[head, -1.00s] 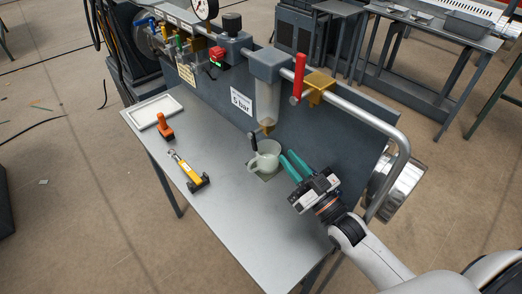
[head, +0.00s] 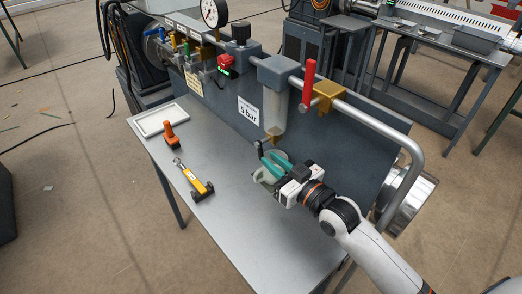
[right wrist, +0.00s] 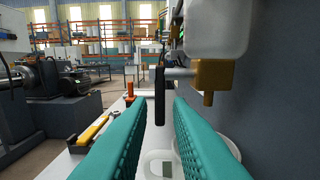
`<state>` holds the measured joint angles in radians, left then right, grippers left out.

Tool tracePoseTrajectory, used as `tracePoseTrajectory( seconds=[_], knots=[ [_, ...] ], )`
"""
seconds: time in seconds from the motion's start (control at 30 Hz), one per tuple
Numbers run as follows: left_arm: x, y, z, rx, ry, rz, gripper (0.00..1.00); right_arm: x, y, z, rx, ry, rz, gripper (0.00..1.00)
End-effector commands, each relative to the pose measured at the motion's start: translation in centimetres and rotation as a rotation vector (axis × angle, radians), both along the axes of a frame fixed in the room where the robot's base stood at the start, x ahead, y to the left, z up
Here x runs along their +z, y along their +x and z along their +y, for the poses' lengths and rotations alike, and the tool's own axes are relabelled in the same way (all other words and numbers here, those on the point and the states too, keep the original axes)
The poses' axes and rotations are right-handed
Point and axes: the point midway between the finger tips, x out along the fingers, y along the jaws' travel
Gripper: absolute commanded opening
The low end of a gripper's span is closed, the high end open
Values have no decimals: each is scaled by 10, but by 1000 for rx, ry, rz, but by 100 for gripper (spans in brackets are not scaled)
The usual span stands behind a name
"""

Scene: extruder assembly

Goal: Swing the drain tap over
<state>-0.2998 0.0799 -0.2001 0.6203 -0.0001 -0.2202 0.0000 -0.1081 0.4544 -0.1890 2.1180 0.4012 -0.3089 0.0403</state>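The drain tap sits under the clear filter bowl (head: 274,110). Its brass body (right wrist: 212,76) and black lever (right wrist: 160,95) show in the right wrist view, with the lever hanging down. The lever (head: 257,146) also shows in the head view, left of the bowl's lower end. My right gripper (head: 266,163) has teal fingers, open and empty. In the right wrist view the lever stands ahead between the two fingers (right wrist: 160,112), with gaps on both sides. A pale mug (head: 281,156) stands below the tap, partly hidden by the gripper. My left gripper is not in view.
A red lever (head: 309,84) and brass block (head: 328,95) sit on the pipe to the right. The bench front is clear.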

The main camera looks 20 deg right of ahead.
Motion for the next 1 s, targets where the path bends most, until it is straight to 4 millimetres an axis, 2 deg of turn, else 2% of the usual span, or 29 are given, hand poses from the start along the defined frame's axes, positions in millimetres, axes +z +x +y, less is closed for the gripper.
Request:
tracePoseTrajectory(
  seconds=[0.1, 0.33, 0.67, 0.8, 1.0],
  knots=[
    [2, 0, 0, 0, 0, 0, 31, 2, 21, 9, 0, 1, -2, 18],
    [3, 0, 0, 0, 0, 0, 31, 0, 43, 18, 0, 0, 0, 18],
    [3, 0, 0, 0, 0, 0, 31, 0, 46, 19, 0, -1, 1, 18],
    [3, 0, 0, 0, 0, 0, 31, 0, 46, 19, 0, -1, 1, 0],
    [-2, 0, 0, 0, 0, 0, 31, -3, 46, 19, 0, 5, -14, 0]
  ],
)
